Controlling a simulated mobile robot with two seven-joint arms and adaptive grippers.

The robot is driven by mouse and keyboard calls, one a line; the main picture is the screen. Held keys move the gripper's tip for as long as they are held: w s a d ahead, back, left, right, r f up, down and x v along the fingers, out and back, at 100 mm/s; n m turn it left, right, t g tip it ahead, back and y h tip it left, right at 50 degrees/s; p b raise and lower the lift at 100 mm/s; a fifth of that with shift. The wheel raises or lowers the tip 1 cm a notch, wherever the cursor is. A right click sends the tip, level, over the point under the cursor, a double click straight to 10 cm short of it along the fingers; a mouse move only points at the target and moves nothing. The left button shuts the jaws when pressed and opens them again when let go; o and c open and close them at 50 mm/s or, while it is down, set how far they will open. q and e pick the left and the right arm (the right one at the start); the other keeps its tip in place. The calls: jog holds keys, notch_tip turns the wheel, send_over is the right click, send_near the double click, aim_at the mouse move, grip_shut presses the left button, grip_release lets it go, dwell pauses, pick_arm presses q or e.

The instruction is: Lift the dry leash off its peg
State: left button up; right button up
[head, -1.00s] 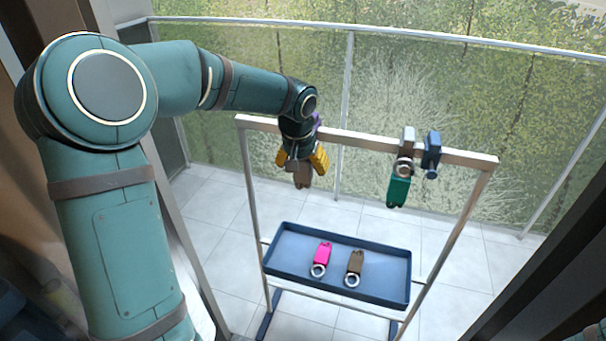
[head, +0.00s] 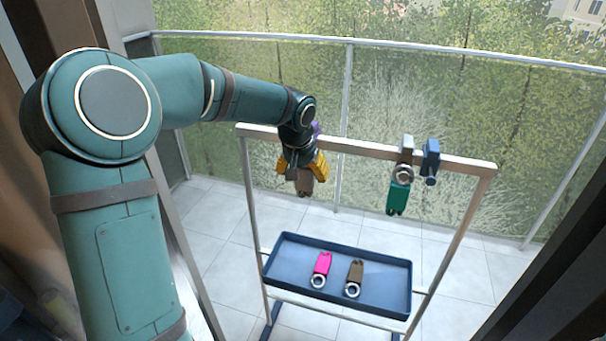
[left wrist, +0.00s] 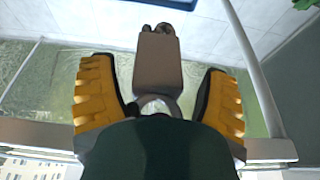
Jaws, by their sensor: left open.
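A grey-brown leash (head: 305,185) hangs at the left part of the rack's top rail, beside a mostly hidden purple peg (head: 316,128). My left gripper (head: 302,168) is open at this leash. In the left wrist view its yellow fingers (left wrist: 160,100) stand on either side of the grey-brown leash (left wrist: 158,68), with gaps on both sides. The leash's ring end is mostly hidden by the gripper. A green leash (head: 398,198) hangs by its ring from a grey peg (head: 407,148) further right. My right gripper is not in view.
A blue peg (head: 431,158) on the rail (head: 360,148) holds nothing. A blue tray (head: 290,290) low in the rack holds a pink leash (head: 322,264) and a brown leash (head: 356,272). A glass railing with greenery stands behind.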

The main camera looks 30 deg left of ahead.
aim_at(299, 185)
pick_arm(q)
jog(key=f, duration=0.1)
jog(key=s+f, duration=0.1)
jog(key=f, duration=0.1)
jog(key=shift+a+f+g, duration=0.1)
jog(key=shift+a+g, duration=0.1)
jog(key=shift+g, duration=0.2)
jog(key=c, duration=1.1)
jog(key=shift+w+r+p, duration=0.15)
jog(key=shift+r+p, duration=0.45)
jog(key=shift+w+r+p, duration=0.35)
jog(key=shift+r+p, duration=0.25)
jog(key=shift+r, duration=0.15)
jog(key=shift+s+d, duration=0.1)
jog(key=shift+s, duration=0.05)
